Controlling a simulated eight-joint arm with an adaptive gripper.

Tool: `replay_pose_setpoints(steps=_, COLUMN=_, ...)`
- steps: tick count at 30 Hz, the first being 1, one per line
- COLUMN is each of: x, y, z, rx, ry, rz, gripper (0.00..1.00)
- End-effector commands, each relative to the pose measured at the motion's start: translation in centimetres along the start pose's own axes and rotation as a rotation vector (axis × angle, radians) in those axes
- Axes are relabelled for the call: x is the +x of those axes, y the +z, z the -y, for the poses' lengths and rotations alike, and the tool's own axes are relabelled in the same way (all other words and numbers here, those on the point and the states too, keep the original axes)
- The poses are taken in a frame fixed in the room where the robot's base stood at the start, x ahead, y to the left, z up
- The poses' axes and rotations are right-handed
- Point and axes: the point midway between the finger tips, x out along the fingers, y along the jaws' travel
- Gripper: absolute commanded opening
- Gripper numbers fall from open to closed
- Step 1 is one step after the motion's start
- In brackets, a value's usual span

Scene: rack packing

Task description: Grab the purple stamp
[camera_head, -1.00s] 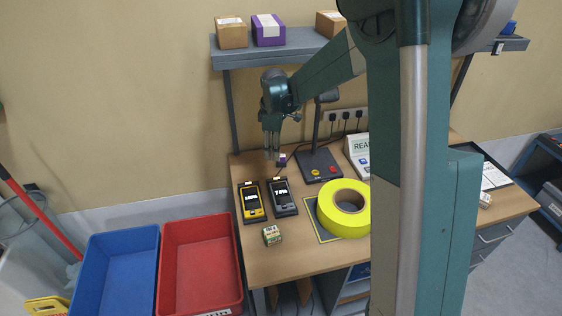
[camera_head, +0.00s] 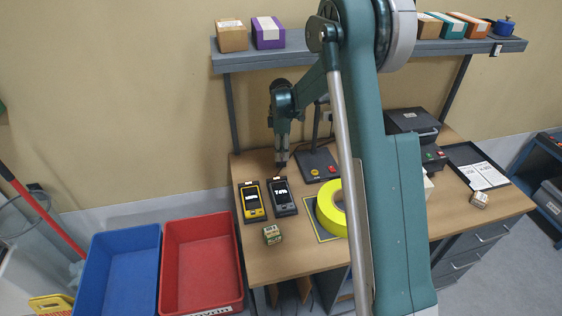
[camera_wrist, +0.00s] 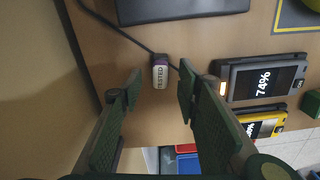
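The purple stamp (camera_wrist: 160,73) stands on the desk in the wrist view, with a white label reading "TESTED" and a dark purple top. My gripper (camera_wrist: 159,88) is open, with one finger on each side of the stamp and a visible gap to each. Contact does not show. In the head view my gripper (camera_head: 282,158) points down at the back left of the desk, behind the two handheld devices. There the stamp is mostly or wholly hidden by the fingers.
A grey handheld device (camera_head: 283,197) and a yellow one (camera_head: 252,201) lie close in front of the gripper. A black stand (camera_head: 318,166) is just right. A cable (camera_wrist: 118,28) runs by the stamp.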

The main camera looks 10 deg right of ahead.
Motion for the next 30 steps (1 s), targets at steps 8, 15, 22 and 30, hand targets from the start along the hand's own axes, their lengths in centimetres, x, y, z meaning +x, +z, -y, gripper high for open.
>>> replay_pose_setpoints(steps=8, x=0.0, y=0.0, z=0.0, rx=0.000, ry=0.000, rz=0.000, gripper=0.33)
replay_pose_setpoints(steps=15, x=1.0, y=0.0, z=0.0, rx=0.001, ry=0.000, rz=0.000, gripper=0.33)
replay_pose_setpoints(steps=22, x=3.1, y=0.0, z=0.0, rx=0.001, ry=0.000, rz=0.000, gripper=0.33)
replay_pose_setpoints(steps=30, x=4.8, y=0.0, z=0.0, rx=0.001, ry=0.000, rz=0.000, gripper=0.33)
